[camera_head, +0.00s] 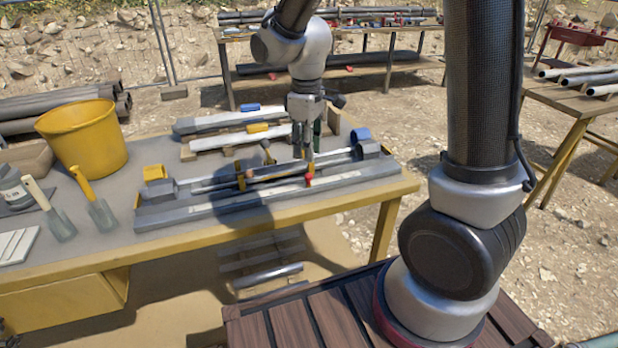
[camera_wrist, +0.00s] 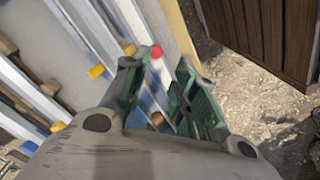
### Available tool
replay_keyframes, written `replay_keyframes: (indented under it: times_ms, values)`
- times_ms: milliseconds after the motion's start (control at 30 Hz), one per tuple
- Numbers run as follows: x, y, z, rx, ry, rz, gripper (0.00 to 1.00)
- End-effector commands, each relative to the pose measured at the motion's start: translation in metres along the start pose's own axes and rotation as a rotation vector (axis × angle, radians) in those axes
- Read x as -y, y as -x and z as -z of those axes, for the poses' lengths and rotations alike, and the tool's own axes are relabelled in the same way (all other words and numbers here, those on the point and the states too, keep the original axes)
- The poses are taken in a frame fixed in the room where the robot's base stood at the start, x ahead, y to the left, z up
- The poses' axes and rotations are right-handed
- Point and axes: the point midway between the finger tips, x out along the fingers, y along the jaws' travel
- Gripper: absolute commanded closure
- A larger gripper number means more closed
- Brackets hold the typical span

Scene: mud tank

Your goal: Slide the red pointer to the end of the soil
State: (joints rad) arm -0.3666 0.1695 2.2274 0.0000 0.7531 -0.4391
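The red pointer (camera_head: 308,179) shows as a small red knob at the long grey tray (camera_head: 225,207) near the table's front edge. In the wrist view the red pointer (camera_wrist: 155,51) lies just beyond the gap between my fingertips. My gripper (camera_head: 306,152) points down over the tray, close above and behind the pointer. In the wrist view my gripper (camera_wrist: 158,66) has its green fingers apart, with nothing clearly held. Contact with the pointer cannot be told. A brownish length, perhaps the soil (camera_head: 268,171), lies in the tray left of the pointer; its ends are unclear.
Further trays with a yellow block (camera_head: 257,128) and a blue block (camera_head: 250,107) lie behind. Yellow (camera_head: 154,173) and blue (camera_head: 360,135) brackets flank the tray.

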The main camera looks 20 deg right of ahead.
Motion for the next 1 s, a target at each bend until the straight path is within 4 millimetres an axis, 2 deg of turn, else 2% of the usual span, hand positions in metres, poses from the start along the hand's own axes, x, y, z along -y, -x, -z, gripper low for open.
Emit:
replay_keyframes:
  times_ms: [167, 400, 600, 900, 933, 1000]
  values:
    - [-0.001, -0.012, 0.002, -0.007, -0.024, -0.002, 0.72]
    - [0.0, -0.052, 0.002, -0.004, -0.022, -0.001, 0.72]
    - [-0.001, -0.074, 0.003, -0.006, -0.021, -0.002, 0.72]
    - [-0.001, -0.078, 0.003, -0.008, -0.02, -0.004, 0.72]
    - [-0.001, -0.078, 0.003, -0.008, -0.02, -0.004, 0.74]
    - [-0.001, -0.078, 0.003, -0.008, -0.02, -0.004, 0.87]
